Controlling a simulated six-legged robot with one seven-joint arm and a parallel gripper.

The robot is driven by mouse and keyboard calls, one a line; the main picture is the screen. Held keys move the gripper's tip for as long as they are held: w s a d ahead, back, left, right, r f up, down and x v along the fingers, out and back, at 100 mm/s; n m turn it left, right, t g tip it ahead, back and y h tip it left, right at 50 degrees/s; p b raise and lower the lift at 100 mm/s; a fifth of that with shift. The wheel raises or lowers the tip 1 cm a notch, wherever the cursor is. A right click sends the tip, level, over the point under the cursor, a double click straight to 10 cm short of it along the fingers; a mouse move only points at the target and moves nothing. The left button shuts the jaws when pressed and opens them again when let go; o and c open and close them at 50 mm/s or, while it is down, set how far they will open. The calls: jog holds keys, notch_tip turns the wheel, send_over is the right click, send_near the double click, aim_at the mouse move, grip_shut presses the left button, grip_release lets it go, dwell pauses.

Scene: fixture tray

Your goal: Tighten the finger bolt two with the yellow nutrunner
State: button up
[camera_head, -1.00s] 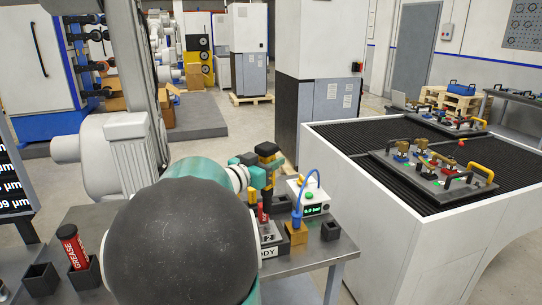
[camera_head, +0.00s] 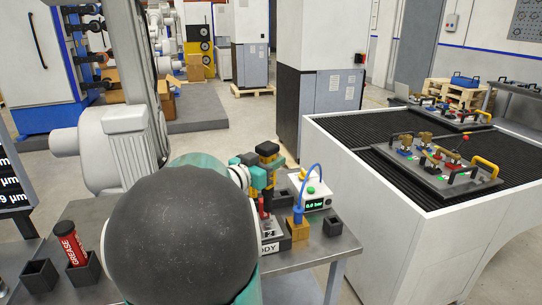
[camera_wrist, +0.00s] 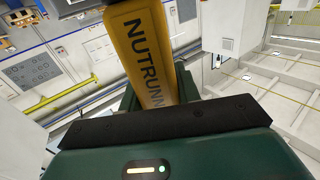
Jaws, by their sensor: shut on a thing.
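The yellow nutrunner (camera_wrist: 145,45), marked with its name, is held in my gripper in the wrist view. In the head view the nutrunner (camera_head: 268,150) shows as a yellow and black body above the side table. My gripper (camera_head: 257,172), teal and dark, is shut on it there, partly hidden behind my dark round arm joint. The fixture tray (camera_head: 455,183) lies far to the right on a white bench, with several coloured clamps and yellow and black handles. The finger bolts are too small to tell apart.
The metal side table (camera_head: 330,243) holds a white 0.0 bar display unit (camera_head: 316,196), a wooden block with a blue hose (camera_head: 298,226), black cups and a red grease tube (camera_head: 71,246). A second tray (camera_head: 450,115) lies farther back on the bench (camera_head: 375,215).

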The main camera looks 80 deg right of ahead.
jog(key=shift+f, duration=3.25)
dwell(2.3)
dwell(0.4)
jog(key=shift+r, duration=3.25)
